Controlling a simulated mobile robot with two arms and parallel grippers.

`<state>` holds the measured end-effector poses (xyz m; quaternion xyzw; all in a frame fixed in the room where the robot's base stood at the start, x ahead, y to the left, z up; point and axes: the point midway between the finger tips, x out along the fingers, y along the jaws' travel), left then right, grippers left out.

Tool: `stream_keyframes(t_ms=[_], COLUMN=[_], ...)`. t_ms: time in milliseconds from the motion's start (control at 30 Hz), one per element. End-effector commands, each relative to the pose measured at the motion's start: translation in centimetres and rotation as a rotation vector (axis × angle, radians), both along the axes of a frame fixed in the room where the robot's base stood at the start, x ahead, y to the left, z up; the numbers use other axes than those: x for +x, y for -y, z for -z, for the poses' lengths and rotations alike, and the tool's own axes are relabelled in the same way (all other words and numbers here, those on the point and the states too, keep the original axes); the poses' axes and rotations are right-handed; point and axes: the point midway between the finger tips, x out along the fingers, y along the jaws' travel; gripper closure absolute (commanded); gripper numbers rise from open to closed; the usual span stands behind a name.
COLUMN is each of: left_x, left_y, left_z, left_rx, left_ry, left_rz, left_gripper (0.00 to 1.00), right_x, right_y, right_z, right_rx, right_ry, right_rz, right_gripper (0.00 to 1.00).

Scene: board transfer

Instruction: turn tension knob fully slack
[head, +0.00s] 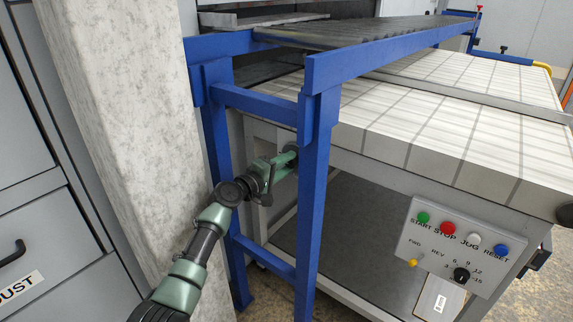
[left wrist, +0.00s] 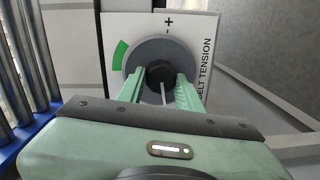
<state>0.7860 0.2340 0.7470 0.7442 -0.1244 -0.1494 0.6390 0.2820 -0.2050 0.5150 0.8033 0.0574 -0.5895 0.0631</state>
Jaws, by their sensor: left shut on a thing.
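The tension knob (left wrist: 160,74) is black and round, on a grey disc (left wrist: 135,58) on a white plate marked BELT TENSION. Plus and minus signs stand above it, and a green arc (left wrist: 119,55) lies at the disc's left. A pale line shows at the knob's lower side, between the fingers. My left gripper (left wrist: 161,88) is shut on the knob, one green finger on each side. In the head view my left gripper (head: 284,161) reaches the machine's side through the blue frame, and the knob is mostly hidden there. My right gripper is not in view.
A blue steel frame (head: 316,180) with upright legs stands close around my left arm. A concrete pillar (head: 120,120) is to the left. The tiled belt table (head: 450,140) and a control panel (head: 455,240) with coloured buttons are to the right.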

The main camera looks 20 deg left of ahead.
Motion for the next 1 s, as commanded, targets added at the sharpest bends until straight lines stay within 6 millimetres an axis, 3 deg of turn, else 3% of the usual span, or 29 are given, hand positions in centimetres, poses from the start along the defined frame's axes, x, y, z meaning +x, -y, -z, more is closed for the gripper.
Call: stream_keyframes(t_ms=[133,167,200,233,633,1000], left_x=[0.0,0.0,0.0,0.0,-0.7,-6.0], left_y=[0.0,0.0,0.0,0.0,-0.3,-2.5], left_z=[0.1,0.1,0.1,0.1,0.0,-0.3], left_rx=[-0.002,-0.002,-0.001,-0.001,0.001,0.001], left_ry=[-0.003,-0.003,-0.003,-0.002,-0.002,-0.003], left_rz=[0.0,0.0,0.0,0.0,-0.001,-0.001], left_gripper=[1.0,0.56,0.45,0.43,0.43,0.43], right_x=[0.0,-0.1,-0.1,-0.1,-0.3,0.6], right_y=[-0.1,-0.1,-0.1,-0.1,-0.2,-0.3], right_z=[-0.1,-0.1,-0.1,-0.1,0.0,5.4], right_rx=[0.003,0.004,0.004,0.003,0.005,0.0], right_ry=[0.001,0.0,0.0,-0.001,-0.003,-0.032], right_rz=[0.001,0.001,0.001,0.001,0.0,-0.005], right_gripper=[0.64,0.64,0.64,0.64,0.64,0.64])
